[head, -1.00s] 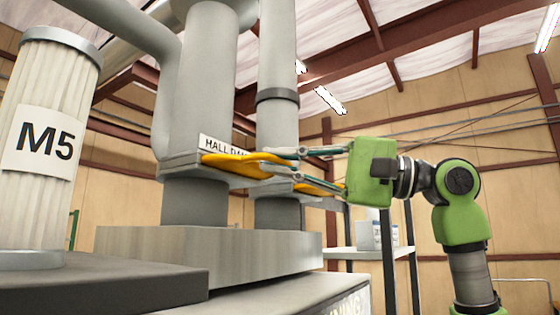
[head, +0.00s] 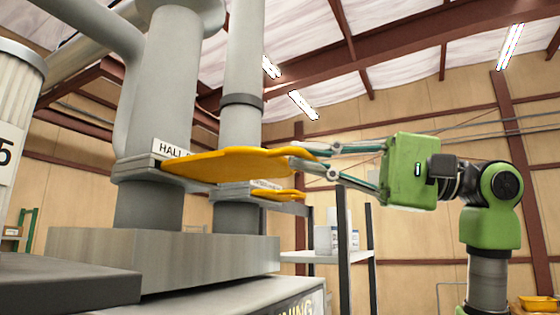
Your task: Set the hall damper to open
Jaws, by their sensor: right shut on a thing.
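The hall damper is a flat yellow plate (head: 230,163) jutting out to the right from a slot in the large grey duct (head: 170,80). A white label (head: 171,149) beside the slot starts with "HALL"; the plate covers the rest. My right gripper (head: 305,160) is shut on the plate's narrow outer end, its fingers reaching in from the right. Much of the plate shows outside the duct. Whether any of it is still inside is hidden. My left gripper is not in view.
A second yellow plate (head: 285,194) sits lower, at the thinner duct (head: 241,130) behind. A metal shelf (head: 345,256) with white containers (head: 335,238) stands behind my right gripper. A pleated white cylinder (head: 14,105) is at the left edge.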

